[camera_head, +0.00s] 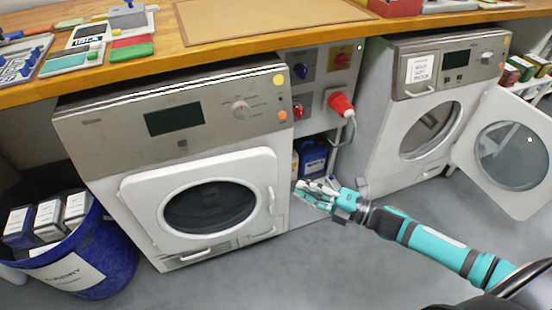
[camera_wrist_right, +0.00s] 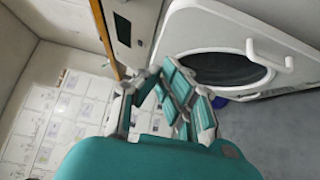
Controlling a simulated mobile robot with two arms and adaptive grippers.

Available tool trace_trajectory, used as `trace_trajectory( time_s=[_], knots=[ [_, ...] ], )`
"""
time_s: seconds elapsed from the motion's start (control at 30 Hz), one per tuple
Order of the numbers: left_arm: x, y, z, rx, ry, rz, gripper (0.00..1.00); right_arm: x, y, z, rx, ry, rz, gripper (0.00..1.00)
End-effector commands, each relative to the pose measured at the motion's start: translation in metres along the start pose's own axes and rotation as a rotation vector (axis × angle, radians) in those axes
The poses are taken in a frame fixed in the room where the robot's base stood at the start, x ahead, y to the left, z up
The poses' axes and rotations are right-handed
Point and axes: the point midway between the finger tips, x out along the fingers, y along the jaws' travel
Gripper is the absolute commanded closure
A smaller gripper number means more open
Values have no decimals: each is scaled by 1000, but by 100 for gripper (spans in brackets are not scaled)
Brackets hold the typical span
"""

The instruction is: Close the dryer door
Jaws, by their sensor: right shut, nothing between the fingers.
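The left machine (camera_head: 80,140) has a squarish white door (camera_head: 140,195) with a round dark window and a handle (camera_head: 271,200) on its right side; I take it as the dryer. This door lies flat against the front, shut or nearly so. The same door also shows in the right wrist view (camera_wrist_right: 215,30), with its handle (camera_wrist_right: 270,55) at the upper right. My right gripper (camera_head: 303,190) is shut and empty, just right of the door handle, with no clear contact. My left gripper is out of view.
The right machine (camera_head: 385,130) has its round-windowed door (camera_head: 515,195) swung wide open. A blue bin (camera_head: 105,265) with boxes stands at the left. A wooden worktop (camera_head: 225,50) runs above. A red plug (camera_head: 341,103) sits between the machines. The grey floor in front is clear.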

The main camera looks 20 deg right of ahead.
Motion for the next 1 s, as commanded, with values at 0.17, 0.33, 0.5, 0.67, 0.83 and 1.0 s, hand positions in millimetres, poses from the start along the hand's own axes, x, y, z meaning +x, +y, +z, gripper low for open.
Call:
trace_trajectory(
  time_s=[0.17, 0.33, 0.5, 0.67, 0.83, 1.0],
  knots=[
    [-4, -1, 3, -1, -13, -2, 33, 14, 0, -1, 0, -2, 1, 100],
    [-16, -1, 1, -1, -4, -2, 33, 46, 0, -1, -2, -1, 3, 100],
    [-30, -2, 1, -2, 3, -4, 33, 84, 0, -1, -2, 0, 2, 100],
    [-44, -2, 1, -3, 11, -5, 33, 109, -1, 8, -3, -2, -1, 100],
    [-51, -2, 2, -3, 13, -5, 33, 122, -1, 22, -1, -1, -1, 100],
    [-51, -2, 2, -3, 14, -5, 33, 128, -1, 27, 1, -1, -2, 100]
  ],
)
